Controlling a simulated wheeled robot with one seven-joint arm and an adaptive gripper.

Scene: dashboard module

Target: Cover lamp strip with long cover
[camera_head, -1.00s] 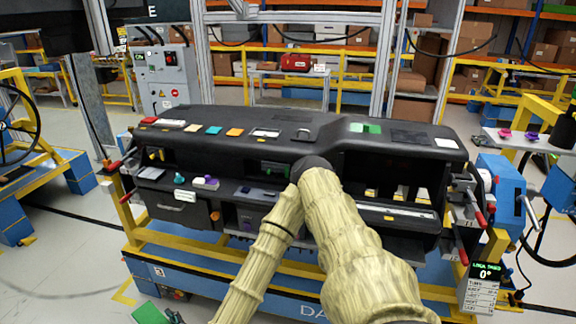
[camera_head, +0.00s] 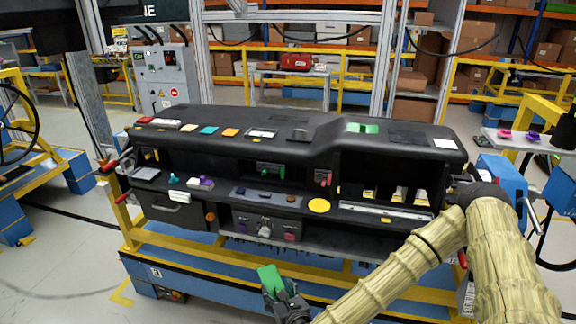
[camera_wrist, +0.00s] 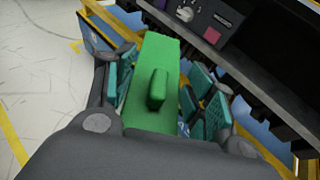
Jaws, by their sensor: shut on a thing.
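My gripper (camera_head: 284,297) is low in front of the dashboard in the head view, apart from it. It is shut on a green cover (camera_head: 270,277). In the wrist view the green cover (camera_wrist: 152,52) is a long block with a raised grip tab on top, between the teal finger pads. Its far end is free and its underside is hidden. A long pale strip (camera_head: 385,214), which looks like the lamp strip, lies on the lower right ledge of the dashboard. My gripper is to the left of it and nearer the camera.
The black dashboard (camera_head: 230,118) sits on a yellow and blue frame (camera_head: 190,247). A yellow disc (camera_head: 319,206) lies left of the strip. Another green piece (camera_head: 362,128) is on the dashboard top. The upper dashboard overhangs the strip's ledge. Clear floor lies at the left.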

